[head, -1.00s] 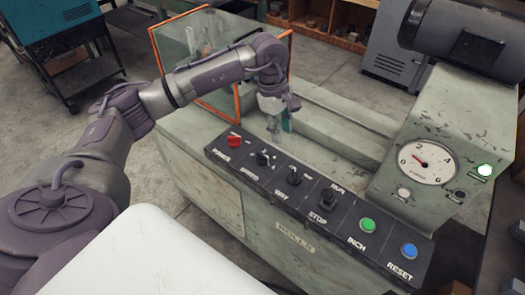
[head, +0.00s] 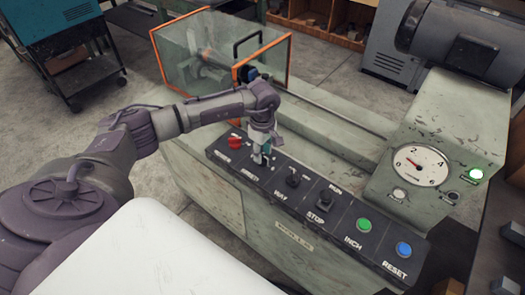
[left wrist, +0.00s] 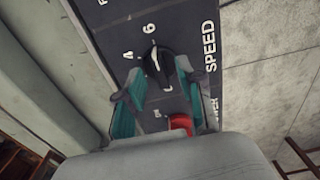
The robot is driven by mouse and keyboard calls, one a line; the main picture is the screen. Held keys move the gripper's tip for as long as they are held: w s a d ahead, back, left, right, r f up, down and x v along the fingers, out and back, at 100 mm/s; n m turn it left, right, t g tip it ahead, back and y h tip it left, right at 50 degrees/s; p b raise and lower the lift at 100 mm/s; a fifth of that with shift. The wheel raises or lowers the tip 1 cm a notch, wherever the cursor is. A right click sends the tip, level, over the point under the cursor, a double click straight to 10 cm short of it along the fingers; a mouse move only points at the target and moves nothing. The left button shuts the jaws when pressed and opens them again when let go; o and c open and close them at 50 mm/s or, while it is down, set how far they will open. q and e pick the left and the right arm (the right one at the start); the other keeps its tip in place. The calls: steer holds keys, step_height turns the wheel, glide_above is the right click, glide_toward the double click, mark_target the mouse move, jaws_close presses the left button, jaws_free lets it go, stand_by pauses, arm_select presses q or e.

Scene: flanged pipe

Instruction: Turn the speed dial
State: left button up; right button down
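The speed dial (left wrist: 159,64) is a black round knob with a pale pointer line, on the dark control panel. In the left wrist view it lies between and just beyond my left gripper's fingertips (left wrist: 160,78), beside the printed word SPEED and the numbers 4 and 6. The teal fingers are apart; I cannot tell whether either touches the knob. In the head view my left gripper (head: 262,152) points down at the panel (head: 337,222) and mostly hides the dial. The round gauge (head: 420,165) has its needle left of centre. My right gripper is not in view.
A red button (head: 234,141) is close to the dial. Farther right on the panel are a black WAY switch (head: 293,181), a RUN/STOP switch (head: 325,199), a green button (head: 364,225) and a blue button (head: 403,249). An orange-framed guard (head: 262,68) stands behind.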

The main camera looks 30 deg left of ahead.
arm_select(q)
steer(key=shift+f, duration=0.45)
steer(key=shift+c, duration=0.3)
jaws_close()
